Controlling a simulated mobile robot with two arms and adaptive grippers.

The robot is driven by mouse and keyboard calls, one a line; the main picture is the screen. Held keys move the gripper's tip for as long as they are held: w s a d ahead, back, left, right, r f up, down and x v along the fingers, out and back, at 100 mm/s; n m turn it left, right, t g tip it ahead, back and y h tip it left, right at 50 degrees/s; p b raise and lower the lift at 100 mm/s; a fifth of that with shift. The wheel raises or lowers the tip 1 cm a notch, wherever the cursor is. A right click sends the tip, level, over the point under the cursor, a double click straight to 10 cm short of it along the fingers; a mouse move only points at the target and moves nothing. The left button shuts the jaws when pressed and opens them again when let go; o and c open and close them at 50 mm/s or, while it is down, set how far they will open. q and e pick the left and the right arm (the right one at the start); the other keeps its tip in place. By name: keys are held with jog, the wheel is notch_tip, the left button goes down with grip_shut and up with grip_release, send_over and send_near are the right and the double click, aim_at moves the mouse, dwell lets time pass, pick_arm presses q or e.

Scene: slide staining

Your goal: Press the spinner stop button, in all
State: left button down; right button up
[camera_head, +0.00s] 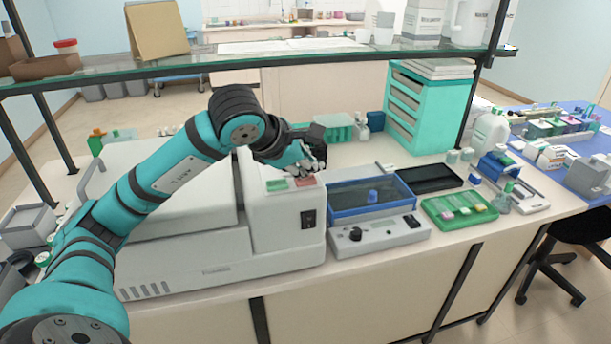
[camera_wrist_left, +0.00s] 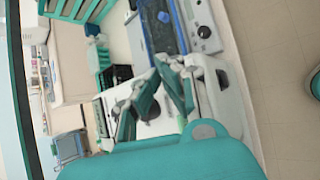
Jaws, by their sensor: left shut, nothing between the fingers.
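The spinner (camera_head: 207,262) is a large white machine on the left of the bench in the head view. Its right-hand top panel carries a green button (camera_head: 277,185) and a red button (camera_head: 306,181), with a black rocker switch (camera_head: 308,218) on the front. The red one appears to be the stop button. My left gripper (camera_head: 319,176) is shut and empty, its fingertips just above and behind the red button. I cannot tell whether they touch it. In the left wrist view the closed fingertips (camera_wrist_left: 158,68) meet; the red button is not visible there. My right gripper is not in view.
Right of the spinner stand a blue-framed bath (camera_head: 340,215) and a grey control box with a knob (camera_head: 376,237). Farther right are a black tray (camera_head: 431,179) and a green tray (camera_head: 431,208). A glass shelf (camera_head: 270,62) spans above the bench behind my arm.

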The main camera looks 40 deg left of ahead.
aim_at(308, 180)
pick_arm(q)
jog(key=shift+r, duration=0.25)
notch_tip(308, 180, up, 5)
jog(key=p, duration=0.3)
jog(key=shift+p, duration=0.4)
jog(key=shift+f, duration=0.1)
dwell(0.4)
